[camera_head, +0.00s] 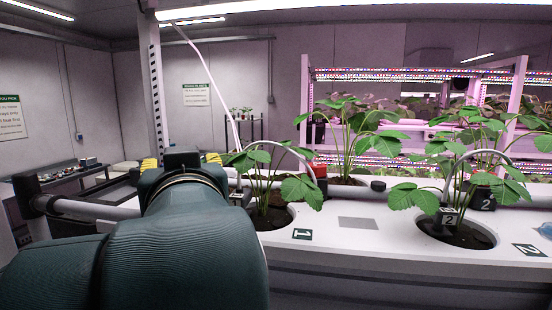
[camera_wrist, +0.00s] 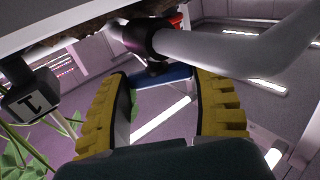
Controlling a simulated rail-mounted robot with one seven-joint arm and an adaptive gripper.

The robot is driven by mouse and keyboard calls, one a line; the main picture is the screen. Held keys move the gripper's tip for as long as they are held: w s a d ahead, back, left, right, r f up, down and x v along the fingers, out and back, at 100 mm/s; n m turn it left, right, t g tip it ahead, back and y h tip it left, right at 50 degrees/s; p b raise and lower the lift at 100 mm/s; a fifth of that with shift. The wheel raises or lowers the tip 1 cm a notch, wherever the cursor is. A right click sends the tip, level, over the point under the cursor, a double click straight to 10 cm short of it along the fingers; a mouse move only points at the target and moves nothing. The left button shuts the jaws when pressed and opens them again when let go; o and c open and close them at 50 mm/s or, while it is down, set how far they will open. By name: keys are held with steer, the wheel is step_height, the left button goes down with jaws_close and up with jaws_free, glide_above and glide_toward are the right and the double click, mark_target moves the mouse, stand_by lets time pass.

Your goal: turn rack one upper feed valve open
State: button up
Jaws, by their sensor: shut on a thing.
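In the wrist view my gripper (camera_wrist: 163,76), with ribbed yellow finger pads, is closed around a blue lever-like handle (camera_wrist: 168,75), taken to be the feed valve's. The handle lies crosswise between the fingertips, just below a black fitting (camera_wrist: 138,40) on a pale pipe (camera_wrist: 230,50). A black tag marked 1 (camera_wrist: 32,101) hangs to the left. In the head view my gripper (camera_head: 182,158) is at the left end of the white planting trough (camera_head: 365,245). My arm hides the handle there, and I cannot tell the valve's position.
Potted leafy plants (camera_head: 265,180) stand in the trough, with a label 1 (camera_head: 302,234) on its top. A thin pale tube (camera_head: 210,85) rises near my gripper. A lit rack (camera_head: 400,75) stands behind. Small items sit on a bench (camera_head: 75,175) at left.

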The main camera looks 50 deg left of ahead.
steer(key=n+g, duration=0.1)
steer(key=n+g+p, duration=0.1)
steer(key=g, duration=0.1)
steer(key=n+g+p, duration=0.1)
steer(key=g, duration=0.1)
steer(key=shift+w+d+r+y, duration=0.1)
steer(key=shift+w+r+y, duration=0.1)
steer(key=shift+w+y, duration=0.1)
steer(key=shift+f+n+g+p, duration=0.1)
steer(key=shift+n+g+p, duration=0.75)
steer(key=shift+g, duration=0.35)
steer(key=shift+f+n+g, duration=0.1)
steer(key=shift+n+g, duration=0.15)
steer(key=shift+g, duration=0.05)
steer(key=o, duration=1.2)
steer(key=shift+s, duration=0.1)
steer(key=w+d, duration=0.2)
steer(key=d, duration=0.9)
steer(key=shift+w+d, duration=0.2)
steer(key=shift+d, duration=0.05)
